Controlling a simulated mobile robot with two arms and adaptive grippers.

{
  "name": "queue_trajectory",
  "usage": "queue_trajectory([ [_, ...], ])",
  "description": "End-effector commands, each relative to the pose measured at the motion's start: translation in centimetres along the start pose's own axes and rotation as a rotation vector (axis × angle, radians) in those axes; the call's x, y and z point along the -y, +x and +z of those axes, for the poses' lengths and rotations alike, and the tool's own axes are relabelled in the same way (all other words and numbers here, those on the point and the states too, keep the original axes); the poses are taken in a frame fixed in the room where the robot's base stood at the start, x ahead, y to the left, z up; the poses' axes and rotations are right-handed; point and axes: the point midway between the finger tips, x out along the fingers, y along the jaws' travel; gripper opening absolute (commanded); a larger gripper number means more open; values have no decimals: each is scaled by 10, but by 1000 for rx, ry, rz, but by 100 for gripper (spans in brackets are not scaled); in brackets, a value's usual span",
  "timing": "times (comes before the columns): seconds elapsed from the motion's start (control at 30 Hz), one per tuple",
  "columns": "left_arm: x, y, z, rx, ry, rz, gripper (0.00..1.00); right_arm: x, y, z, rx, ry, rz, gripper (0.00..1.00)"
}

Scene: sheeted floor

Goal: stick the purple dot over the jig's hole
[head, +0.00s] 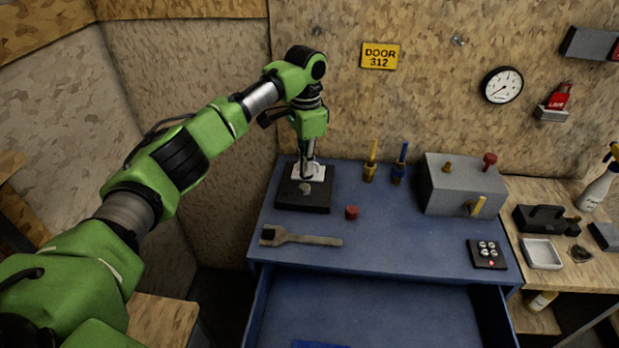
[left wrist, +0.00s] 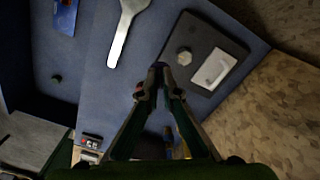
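No purple dot shows in either view. A black plate (head: 290,203) lies at the back left of the blue bench; it also shows in the left wrist view (left wrist: 205,40). On it are a grey hexagonal piece (head: 304,188) and a white block (head: 318,169), seen too in the left wrist view (left wrist: 214,69). I cannot tell which piece is the jig, and I see no hole. My left gripper (head: 307,175) points down over the plate. In the left wrist view its fingertips (left wrist: 160,69) come together with nothing visible between them. My right gripper is out of view.
A wrench (head: 305,239) and a red cap (head: 351,212) lie on the blue bench (head: 400,240). Two upright tools, a grey box (head: 460,186) and a black button pad (head: 487,254) stand farther right. A drawer (head: 390,315) is open at the front.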

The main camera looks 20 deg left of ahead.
Motion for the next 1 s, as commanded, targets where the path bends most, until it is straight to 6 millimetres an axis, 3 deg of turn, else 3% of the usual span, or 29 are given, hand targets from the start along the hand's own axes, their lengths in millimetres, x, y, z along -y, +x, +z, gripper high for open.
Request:
queue_trajectory([
  [0.2, 38, 13, 9, 2, 216, 4, 0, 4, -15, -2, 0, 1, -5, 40],
  [0.4, 60, 32, 24, 1, 407, 4, 0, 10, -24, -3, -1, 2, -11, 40],
  [0.63, 71, 46, 36, 1, 524, 1, 0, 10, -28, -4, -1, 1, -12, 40],
  [1.0, 72, 47, 37, 0, 537, 0, 0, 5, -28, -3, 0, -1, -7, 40],
])
